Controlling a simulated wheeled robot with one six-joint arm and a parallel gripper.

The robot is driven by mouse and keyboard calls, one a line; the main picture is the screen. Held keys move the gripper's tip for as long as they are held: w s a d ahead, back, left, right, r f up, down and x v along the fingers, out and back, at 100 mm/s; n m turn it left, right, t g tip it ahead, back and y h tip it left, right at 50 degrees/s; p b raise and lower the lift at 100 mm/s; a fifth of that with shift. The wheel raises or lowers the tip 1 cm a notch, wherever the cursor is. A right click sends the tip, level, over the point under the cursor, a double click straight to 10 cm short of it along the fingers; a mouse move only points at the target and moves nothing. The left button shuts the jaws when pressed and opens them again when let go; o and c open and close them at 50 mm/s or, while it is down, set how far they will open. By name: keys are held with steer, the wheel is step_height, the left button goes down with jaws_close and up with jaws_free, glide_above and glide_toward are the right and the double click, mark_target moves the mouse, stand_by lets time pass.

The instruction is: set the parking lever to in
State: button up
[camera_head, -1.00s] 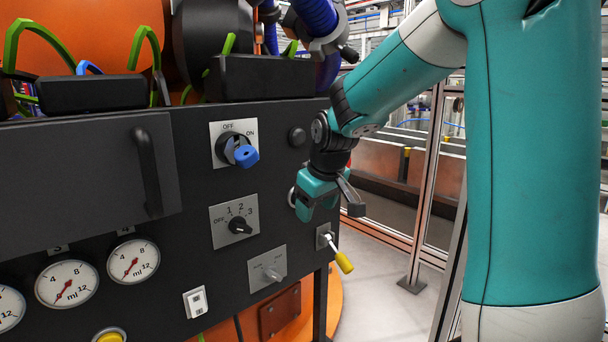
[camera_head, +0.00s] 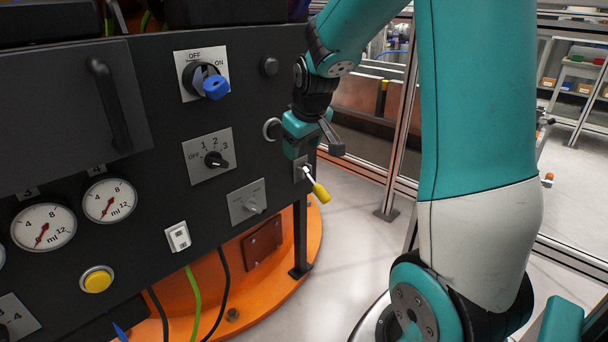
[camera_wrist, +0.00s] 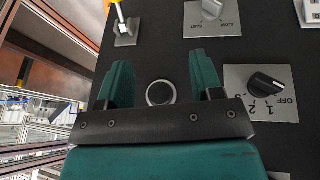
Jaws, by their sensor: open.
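A lever with a white shaft and a yellow grip (camera_head: 320,191) sticks out of a small grey plate (camera_head: 301,172) at the lower right of the black panel. It points down and to the right in the head view. No readable marking shows on its plate. In the wrist view, the lever (camera_wrist: 120,14) is at the top left, partly cut off. My gripper (camera_head: 291,148) is open and empty, just above the lever and apart from it. In the wrist view, the two teal fingers of my gripper (camera_wrist: 160,68) stand either side of a round silver-rimmed fitting on the panel.
Near the gripper are a three-position knob (camera_head: 215,160), a grey switch (camera_head: 252,205) and a blue-handled OFF/ON switch (camera_head: 213,86). A yellow button (camera_head: 97,281) and gauges are to the left. A metal-framed fence (camera_head: 398,120) stands to the right, with open floor before it.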

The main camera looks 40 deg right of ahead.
steer(key=m+h+b, duration=0.1)
steer(key=h+b, duration=0.1)
glide_toward(322, 191)
steer(key=b+x, duration=0.6)
steer(key=x, duration=0.6)
steer(key=shift+b, duration=0.35)
jaws_close()
steer(key=shift+s+r, duration=0.1)
steer(key=shift+r, duration=0.05)
